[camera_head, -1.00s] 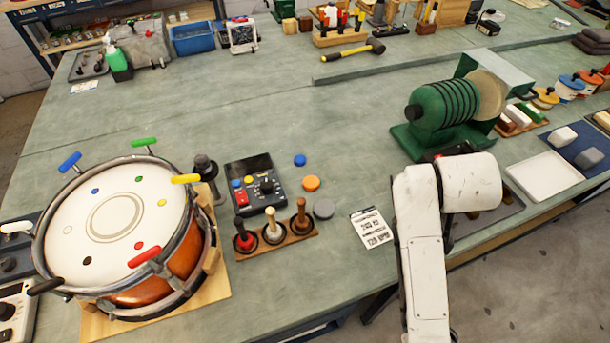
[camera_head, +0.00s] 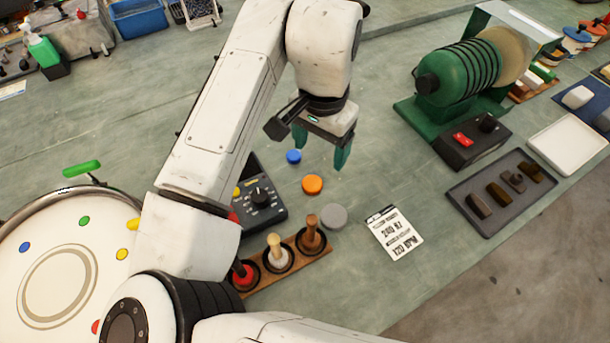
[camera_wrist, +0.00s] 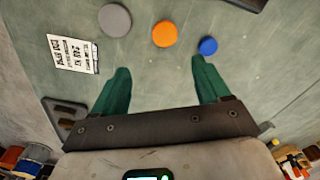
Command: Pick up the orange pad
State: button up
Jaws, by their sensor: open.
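The orange pad (camera_head: 312,184) is a small flat disc lying on the green bench top, between a blue pad (camera_head: 293,156) and a grey pad (camera_head: 333,216). My gripper (camera_head: 321,156) is open and empty, with its green fingers pointing down above the bench near the blue and orange pads. In the wrist view the orange pad (camera_wrist: 165,34) lies ahead of the gap between the open fingers (camera_wrist: 160,78). The grey pad (camera_wrist: 115,20) is to its left there and the blue pad (camera_wrist: 208,46) to its right. Nothing is between the fingers.
A rack with several handled tools (camera_head: 277,255) and a control box (camera_head: 262,198) stand left of the pads. A printed card (camera_head: 394,232) lies to the right. A drum (camera_head: 60,262), a green machine (camera_head: 455,80) and a dark tray (camera_head: 505,190) stand further out.

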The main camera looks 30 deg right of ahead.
aim_at(312, 184)
jog(key=f, duration=0.7)
jog(key=a+f, duration=0.1)
jog(key=f, duration=0.3)
jog(key=shift+w+a, duration=0.1)
jog(key=shift+w, duration=0.15)
jog(key=shift+r, duration=0.1)
jog(key=c, duration=1.2)
jog(key=shift+o, duration=0.2)
